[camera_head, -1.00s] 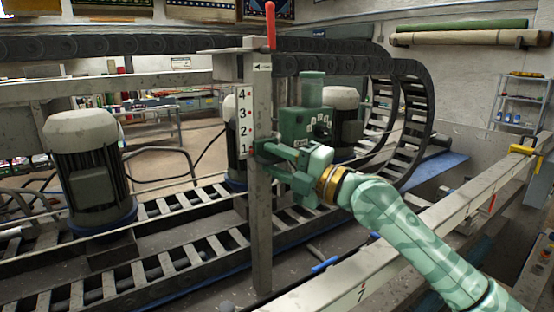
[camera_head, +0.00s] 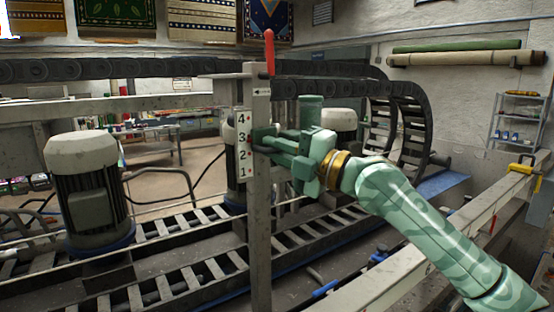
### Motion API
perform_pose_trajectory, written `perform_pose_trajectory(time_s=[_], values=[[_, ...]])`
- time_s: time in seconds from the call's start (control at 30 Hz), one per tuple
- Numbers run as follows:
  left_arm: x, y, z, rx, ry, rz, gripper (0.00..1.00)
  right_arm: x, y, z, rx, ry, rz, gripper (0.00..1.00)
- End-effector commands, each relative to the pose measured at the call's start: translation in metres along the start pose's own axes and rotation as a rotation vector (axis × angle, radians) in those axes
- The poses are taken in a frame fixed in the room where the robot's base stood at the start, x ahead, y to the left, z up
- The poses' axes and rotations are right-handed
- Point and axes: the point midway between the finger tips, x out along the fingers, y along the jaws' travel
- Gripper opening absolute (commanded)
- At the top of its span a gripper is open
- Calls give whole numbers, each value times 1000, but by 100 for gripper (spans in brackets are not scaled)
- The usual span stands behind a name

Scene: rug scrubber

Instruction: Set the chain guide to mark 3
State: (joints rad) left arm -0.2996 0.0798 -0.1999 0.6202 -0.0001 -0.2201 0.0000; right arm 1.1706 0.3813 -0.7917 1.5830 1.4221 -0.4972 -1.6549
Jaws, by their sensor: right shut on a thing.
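The number scale (camera_head: 241,146), with marks from 1 up to 4 at the top, is on the left side of the upright grey post (camera_head: 259,220). My right gripper (camera_head: 264,139) is shut at the post's face, level with about mark 3. The part of the chain guide in its jaws is mostly hidden by the fingers, so I cannot tell exactly how it lines up with the mark. A red lever (camera_head: 269,52) stands upright on top of the post. My left gripper is not in view.
A grey motor with a pale cap (camera_head: 82,190) stands at the left. A black cable chain (camera_head: 415,125) curves down behind my arm. A long beam (camera_head: 465,220) runs along the right. Slatted tracks (camera_head: 190,280) lie below the post.

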Motion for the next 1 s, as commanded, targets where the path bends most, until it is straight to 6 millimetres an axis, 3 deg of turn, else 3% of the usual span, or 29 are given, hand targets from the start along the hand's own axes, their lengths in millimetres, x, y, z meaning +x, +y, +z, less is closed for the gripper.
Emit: perform_pose_trajectory(time_s=[0.1, 0.13, 0.2, 0.57, 0.77, 1.0], values=[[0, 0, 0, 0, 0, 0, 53, 0, 1, 0, 1, 0, 3, 0], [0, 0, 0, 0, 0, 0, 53, 0, 1, 0, 1, 0, 3, 16], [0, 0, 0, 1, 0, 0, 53, 0, 1, 0, 1, 0, 3, 32], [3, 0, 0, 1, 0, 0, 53, -6, -2, 0, -1, 0, 1, 32], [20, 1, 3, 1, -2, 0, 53, -45, -6, 1, -4, -3, -2, 32], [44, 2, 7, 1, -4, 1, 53, -112, -6, 1, -3, -3, -2, 32]])
